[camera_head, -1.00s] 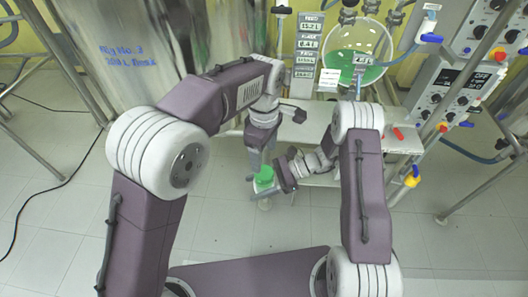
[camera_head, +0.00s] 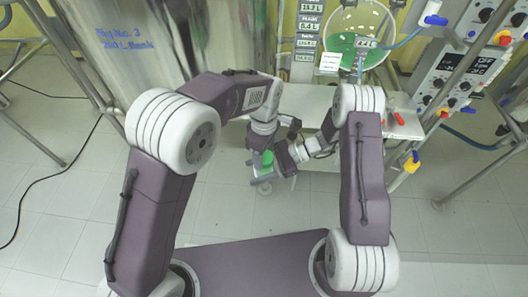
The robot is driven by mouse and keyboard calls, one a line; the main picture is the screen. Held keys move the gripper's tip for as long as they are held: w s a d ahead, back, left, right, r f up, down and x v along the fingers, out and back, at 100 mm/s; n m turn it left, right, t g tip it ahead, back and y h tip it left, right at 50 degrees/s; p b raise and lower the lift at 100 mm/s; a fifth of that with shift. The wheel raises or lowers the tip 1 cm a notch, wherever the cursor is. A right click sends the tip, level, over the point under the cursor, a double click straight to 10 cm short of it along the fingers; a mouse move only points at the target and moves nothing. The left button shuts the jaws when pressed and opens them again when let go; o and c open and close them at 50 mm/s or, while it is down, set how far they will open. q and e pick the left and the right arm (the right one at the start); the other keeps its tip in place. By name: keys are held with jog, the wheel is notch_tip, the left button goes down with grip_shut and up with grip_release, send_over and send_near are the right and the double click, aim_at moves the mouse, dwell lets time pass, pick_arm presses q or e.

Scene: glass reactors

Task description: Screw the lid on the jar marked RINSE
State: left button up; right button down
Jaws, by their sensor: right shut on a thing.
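A small jar (camera_head: 264,170) with a green round piece (camera_head: 266,157) at its top is held low in front of the bench, near the middle of the head view. The label on it cannot be read. My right gripper (camera_head: 268,171) comes in from the right and is shut on the jar. My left gripper (camera_head: 256,156) points down from above at the green piece, close beside it. Its fingertips are partly hidden, so I cannot tell whether they grip the green piece or whether it is a lid.
The bench (camera_head: 310,105) stands just behind the hands, with red-handled items (camera_head: 398,118) at its right. A large steel vessel (camera_head: 170,50) stands back left. A glass flask with green contents (camera_head: 362,45) and a control panel (camera_head: 455,75) are back right. The tiled floor in front is clear.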

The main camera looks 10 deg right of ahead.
pick_arm(q)
jog(key=c, duration=1)
jog(key=m, duration=0.3)
jog(key=shift+m, duration=0.4)
jog(key=m, duration=0.6)
jog(key=o, duration=1.6)
jog(key=shift+c, duration=0.2)
jog(key=shift+r, duration=2.3)
